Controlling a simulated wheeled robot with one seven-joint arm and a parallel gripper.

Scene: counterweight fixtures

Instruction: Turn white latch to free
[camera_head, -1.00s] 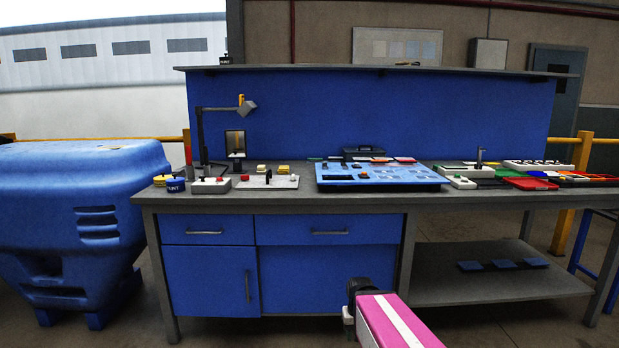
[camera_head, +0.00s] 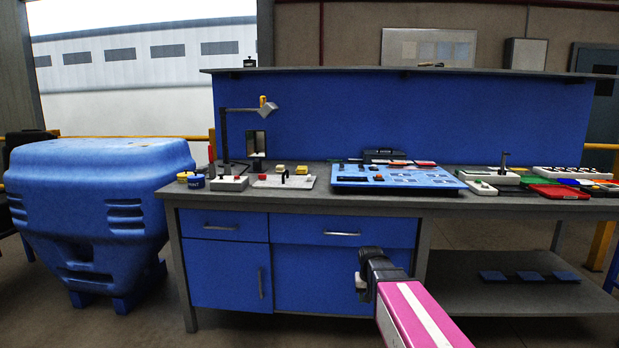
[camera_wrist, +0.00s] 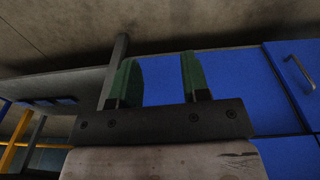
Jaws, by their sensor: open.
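I cannot make out a white latch for certain at this size. A pale plate (camera_head: 269,182) with a dark upright lever and a small red part lies on the left half of the workbench. A white base (camera_head: 487,175) with a dark post stands on the right half. My gripper (camera_wrist: 158,78) shows two green fingers, apart and empty, in the wrist view. In the head view my gripper (camera_head: 361,284) is low in front of the blue drawers, below the bench top and away from everything on it.
The workbench (camera_head: 440,203) carries a blue panel (camera_head: 350,186) with several controls, a grey box with buttons (camera_head: 229,184), a lamp (camera_head: 224,140) and a red tray (camera_head: 558,192). A large blue container (camera_head: 90,200) stands to the left. The floor before the bench looks clear.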

